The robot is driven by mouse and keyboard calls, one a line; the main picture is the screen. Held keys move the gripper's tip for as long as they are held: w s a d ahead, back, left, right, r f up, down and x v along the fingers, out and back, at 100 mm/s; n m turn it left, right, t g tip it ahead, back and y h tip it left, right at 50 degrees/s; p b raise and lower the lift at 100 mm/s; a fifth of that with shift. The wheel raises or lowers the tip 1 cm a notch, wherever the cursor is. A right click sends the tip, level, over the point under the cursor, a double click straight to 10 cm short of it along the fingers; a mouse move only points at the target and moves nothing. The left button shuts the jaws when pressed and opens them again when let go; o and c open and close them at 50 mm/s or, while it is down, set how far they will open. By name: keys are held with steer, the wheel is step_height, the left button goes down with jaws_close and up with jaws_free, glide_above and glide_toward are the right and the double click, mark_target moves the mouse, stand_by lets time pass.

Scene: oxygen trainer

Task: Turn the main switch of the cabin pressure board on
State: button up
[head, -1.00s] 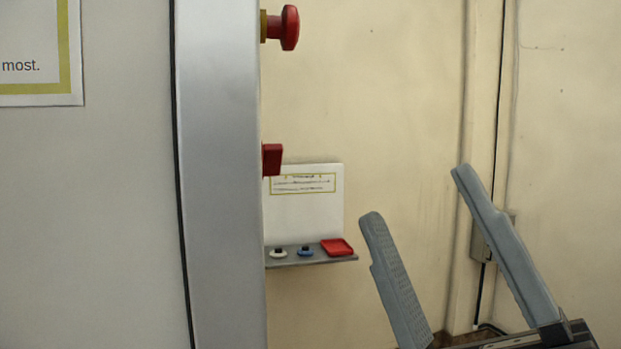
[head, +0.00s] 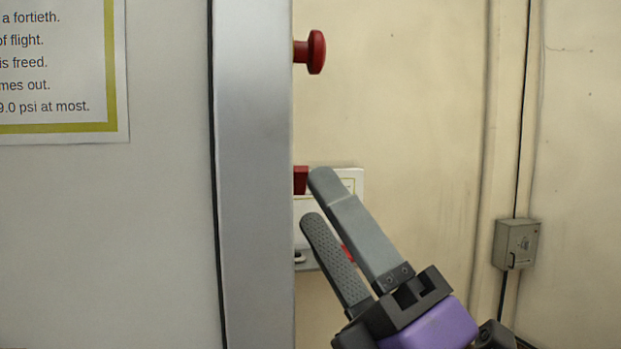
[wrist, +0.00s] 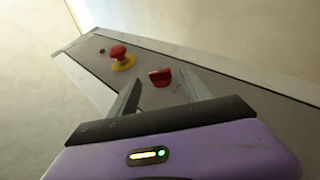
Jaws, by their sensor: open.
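The board shows edge-on in the head view as a tall grey metal side (head: 253,180); the wrist view shows its grey face (wrist: 215,88). A red block-shaped knob (head: 300,180), which looks like the main switch, sticks out from the face. It also shows in the wrist view (wrist: 160,77), between the fingers. My gripper (head: 315,200) is open with its fingertips close to this knob. In the wrist view the fingers (wrist: 163,84) point at the board on either side of the knob. I cannot tell whether they touch it.
A red mushroom button (head: 316,52) on a yellow base (wrist: 122,64) stands out above the knob. A small shelf (head: 304,263) with a white card (head: 351,180) is behind my fingers. A grey wall box (head: 517,244) is at the right.

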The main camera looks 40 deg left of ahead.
mark_target(303, 185)
steer(key=shift+p+x, duration=0.4)
steer(key=shift+x, duration=1.2)
jaws_close()
